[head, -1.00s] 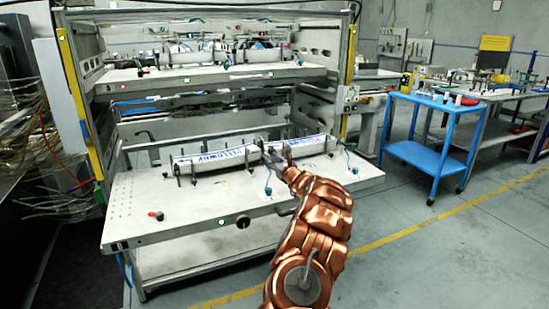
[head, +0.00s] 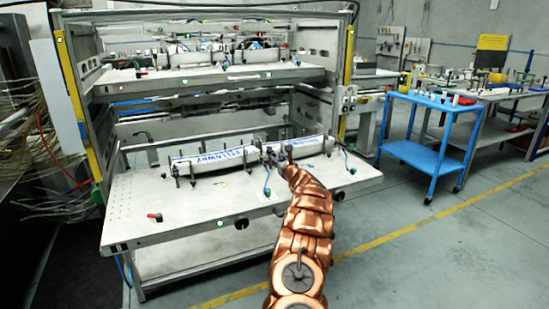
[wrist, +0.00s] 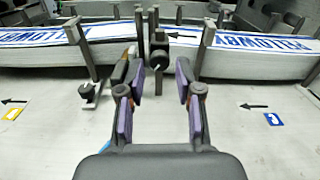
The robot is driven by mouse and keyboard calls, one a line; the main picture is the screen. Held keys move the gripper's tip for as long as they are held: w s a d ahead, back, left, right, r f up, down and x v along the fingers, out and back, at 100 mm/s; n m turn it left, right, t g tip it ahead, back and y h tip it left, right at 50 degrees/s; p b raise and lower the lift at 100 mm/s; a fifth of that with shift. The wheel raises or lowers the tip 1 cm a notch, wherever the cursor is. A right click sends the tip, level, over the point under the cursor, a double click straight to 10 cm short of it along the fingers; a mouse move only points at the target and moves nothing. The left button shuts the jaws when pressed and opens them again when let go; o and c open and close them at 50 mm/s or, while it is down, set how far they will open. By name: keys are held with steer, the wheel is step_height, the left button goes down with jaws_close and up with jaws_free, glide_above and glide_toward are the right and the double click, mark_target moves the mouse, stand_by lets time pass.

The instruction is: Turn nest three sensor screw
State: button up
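My gripper (wrist: 160,92) is open, its two purple-padded fingers spread apart and pointing at the stack of labels. A dark sensor post with a round screw-like knob (wrist: 158,60) stands in the gap between the fingers, in front of the labels. I see no finger touching it. The long white label stack (wrist: 262,52) with blue print lies behind it, held by upright posts. In the head view my gripper (head: 276,156) is at the middle of the lower shelf (head: 190,208), close to the labels; its fingers are too small to read there.
A grey post with a slanted foot (wrist: 90,92) stands just left of the fingers. A yellow tag (wrist: 13,113) and a blue tag (wrist: 273,119) with arrows lie on the plate. An upper shelf (head: 215,73) hangs above; a blue cart (head: 432,112) stands right.

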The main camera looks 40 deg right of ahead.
steer(key=shift+x, duration=0.95)
